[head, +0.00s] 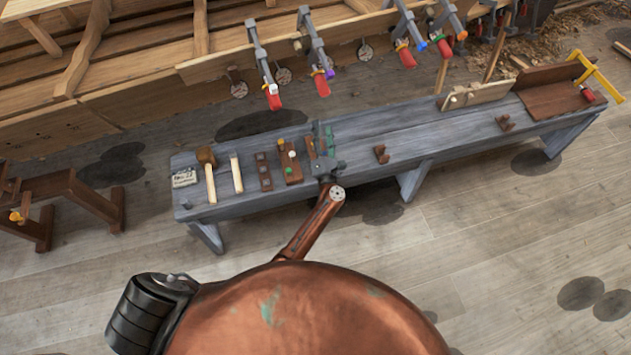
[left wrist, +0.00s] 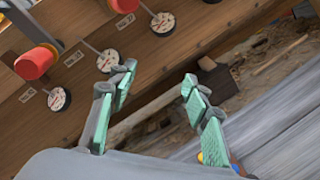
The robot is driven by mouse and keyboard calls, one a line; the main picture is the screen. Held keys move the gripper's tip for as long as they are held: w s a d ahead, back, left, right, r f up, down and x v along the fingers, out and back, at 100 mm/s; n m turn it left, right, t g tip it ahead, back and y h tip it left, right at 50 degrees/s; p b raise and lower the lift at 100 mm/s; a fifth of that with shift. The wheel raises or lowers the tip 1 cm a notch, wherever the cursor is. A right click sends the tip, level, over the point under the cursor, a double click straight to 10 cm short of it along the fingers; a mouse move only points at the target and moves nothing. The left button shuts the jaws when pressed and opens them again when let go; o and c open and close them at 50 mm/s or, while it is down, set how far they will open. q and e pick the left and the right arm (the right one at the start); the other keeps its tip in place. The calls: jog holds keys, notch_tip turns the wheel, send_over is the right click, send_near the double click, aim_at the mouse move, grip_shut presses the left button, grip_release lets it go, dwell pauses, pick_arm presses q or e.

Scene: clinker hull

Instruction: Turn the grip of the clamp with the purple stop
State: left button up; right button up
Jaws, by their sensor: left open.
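Several clamps with red grips hang along the edge of the wooden hull. The clamp with the purple stop (head: 315,50) is second from the left in the head view; its red grip (head: 321,86) points down. My left gripper (head: 323,130) is over the grey bench, below that clamp in the picture and apart from it. In the left wrist view the left gripper (left wrist: 158,78) is open, with nothing between its green-padded fingers. My right gripper is not in view.
The grey bench (head: 400,140) bears a mallet (head: 208,172), wooden blocks and boards. A neighbouring clamp (head: 260,58) hangs left of the purple-stop one. Round labelled discs (left wrist: 109,61) sit along the hull planks. A wooden trestle (head: 75,190) stands at left.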

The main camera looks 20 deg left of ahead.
pick_arm(q)
jog(key=s+f+m+h, duration=0.2)
jog(key=s+f+m, duration=0.1)
jog(key=f, duration=0.4)
jog(key=s+f+m+g+h, duration=0.1)
jog(key=s+f+m+h, duration=0.2)
jog(key=f+m, duration=0.3)
jog(key=s+f+m+g+h+b, duration=0.1)
jog(key=s+f+m+h, duration=0.1)
jog(key=f+m, duration=0.3)
jog(key=shift+s+d+f+h, duration=0.1)
jog(key=shift+s+f, duration=0.15)
jog(key=shift+f, duration=0.3)
jog(key=shift+s+a+f+h, duration=0.1)
jog(key=shift+s+f, duration=0.1)
jog(key=shift+f, duration=0.3)
jog(key=shift+s+d+f+h, duration=0.1)
jog(key=shift+s+f, duration=0.15)
jog(key=shift+f, duration=0.3)
